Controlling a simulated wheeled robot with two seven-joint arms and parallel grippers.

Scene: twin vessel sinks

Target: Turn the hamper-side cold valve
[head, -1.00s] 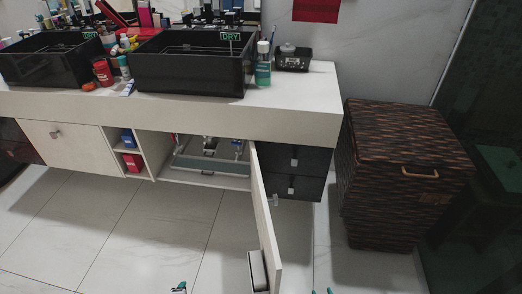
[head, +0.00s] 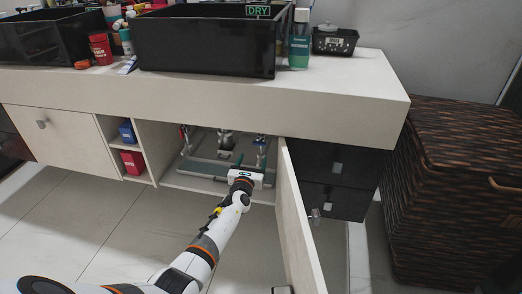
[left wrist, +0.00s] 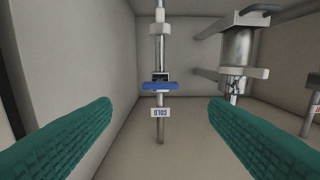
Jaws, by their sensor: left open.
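The cold valve, a blue handle (left wrist: 160,86) on an upright metal pipe, shows in the left wrist view above an upside-down COLD tag (left wrist: 161,113). In the head view the blue valve (head: 261,141) is small, at the right inside the open cabinet. My left gripper (head: 250,167) is at the cabinet opening, in front of and below the valve. In the left wrist view its teal fingers (left wrist: 160,107) are wide apart, one on each side of the pipe, with nothing between the tips; the valve lies beyond them. My right gripper is out of view.
The open cabinet door (head: 302,222) stands just right of my left arm. A drain trap (left wrist: 238,65) is beside the cold pipe. A plain cabinet wall (left wrist: 75,50) is on the other side. The woven hamper (head: 455,190) is at the far right.

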